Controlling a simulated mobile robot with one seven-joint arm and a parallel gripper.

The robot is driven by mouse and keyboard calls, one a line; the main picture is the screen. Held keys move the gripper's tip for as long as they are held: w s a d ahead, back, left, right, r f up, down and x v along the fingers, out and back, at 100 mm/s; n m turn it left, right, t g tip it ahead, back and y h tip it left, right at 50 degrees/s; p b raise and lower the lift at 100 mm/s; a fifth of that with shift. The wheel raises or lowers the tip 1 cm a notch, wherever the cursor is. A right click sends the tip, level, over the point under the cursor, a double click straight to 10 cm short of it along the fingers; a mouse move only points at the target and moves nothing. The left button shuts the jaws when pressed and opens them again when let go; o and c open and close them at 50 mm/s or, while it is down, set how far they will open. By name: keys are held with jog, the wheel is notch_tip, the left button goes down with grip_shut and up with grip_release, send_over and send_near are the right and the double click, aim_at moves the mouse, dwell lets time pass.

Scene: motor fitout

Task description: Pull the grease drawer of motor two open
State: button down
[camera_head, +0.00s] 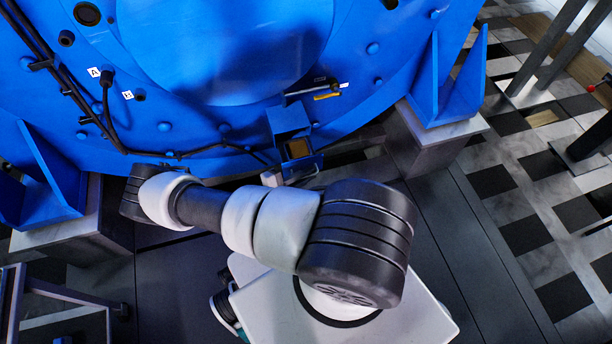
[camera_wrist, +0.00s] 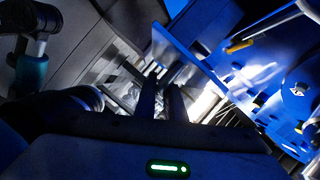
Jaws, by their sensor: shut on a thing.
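The big blue motor (camera_head: 345,60) fills the top of the head view. A small blue box (camera_head: 287,118), which looks like the grease drawer's housing, sits low on its face. A brown, blue-rimmed part (camera_head: 298,149) shows at its lower end; I cannot tell how far the drawer is out. My gripper (camera_head: 278,178) is just below this part, partly hidden by my arm. In the wrist view, my gripper's dark fingers (camera_wrist: 163,98) are close together beside a blue panel (camera_wrist: 185,60). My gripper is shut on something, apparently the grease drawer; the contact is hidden.
A black cable (camera_head: 108,110) runs along the motor to labelled ports. A yellow-marked tool or rod (camera_head: 327,96) lies above the box. Blue feet on grey blocks (camera_head: 445,135) stand on both sides.

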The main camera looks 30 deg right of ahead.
jog(key=shift+a+f, duration=0.1)
jog(key=shift+f, duration=0.1)
jog(key=c, duration=2.2)
grip_release()
jog(key=shift+w, duration=0.1)
jog(key=shift+r, duration=0.1)
jog(key=p+v, duration=0.1)
jog(key=v, duration=1.6)
jog(key=shift+a+r, duration=0.1)
jog(key=shift+a, duration=0.05)
jog(key=shift+a, duration=0.1)
